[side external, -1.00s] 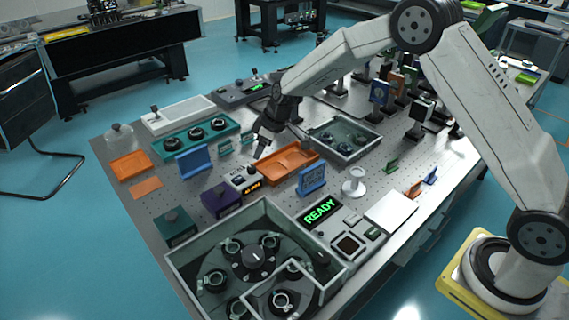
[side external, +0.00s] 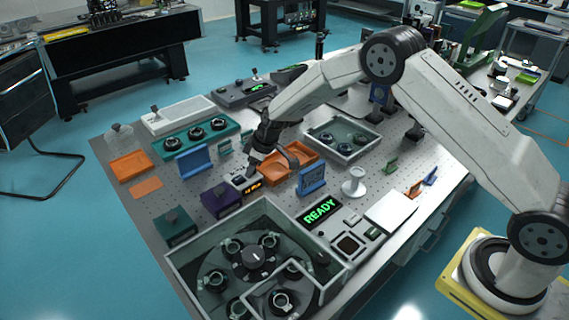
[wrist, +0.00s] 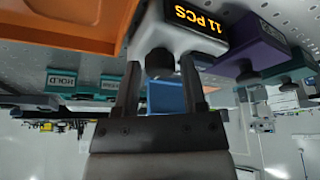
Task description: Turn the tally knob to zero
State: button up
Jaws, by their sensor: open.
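The tally unit is a small pale box with an orange display (wrist: 198,28) that reads "11 PCS", upside down in the wrist view. Its dark round knob (wrist: 160,63) shows between my two fingers in that view. In the side view the tally display (side external: 253,187) is small, and my gripper hides part of the unit. My gripper (side external: 270,162) is open, low over the table beside the tally unit. In the wrist view its fingers (wrist: 161,75) stand on either side of the knob, with gaps visible. I cannot tell whether either finger touches it.
An orange tray (side external: 303,153) lies close beside my gripper, partly behind it. A purple box (side external: 220,199) stands next to the tally unit, and a blue stand (side external: 193,160) is behind. A blue upright plate (side external: 312,179) and the READY display (side external: 319,212) are nearer the front.

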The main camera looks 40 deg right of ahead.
grip_shut()
jog(key=shift+m, duration=0.6)
jog(key=shift+a+m+t+h, duration=0.15)
jog(key=shift+m+t+h, duration=0.5)
jog(key=shift+m, duration=1.05)
jog(key=shift+f+m+g+h, duration=0.15)
jog(key=shift+m+h, duration=0.4)
jog(key=shift+m, duration=0.6)
jog(key=shift+r+m+g+h, duration=0.15)
jog(key=shift+m+h, duration=0.35)
jog(key=shift+m, duration=0.65)
jog(key=m, duration=0.2)
jog(key=m+h, duration=0.1)
jog(key=m, duration=0.1)
jog(key=shift+a+f+m+g+h, duration=0.1)
jog(key=shift+a+m+g+h, duration=0.1)
jog(key=shift+m+g+h, duration=0.15)
jog(key=m+g+h, duration=0.1)
jog(key=m, duration=0.3)
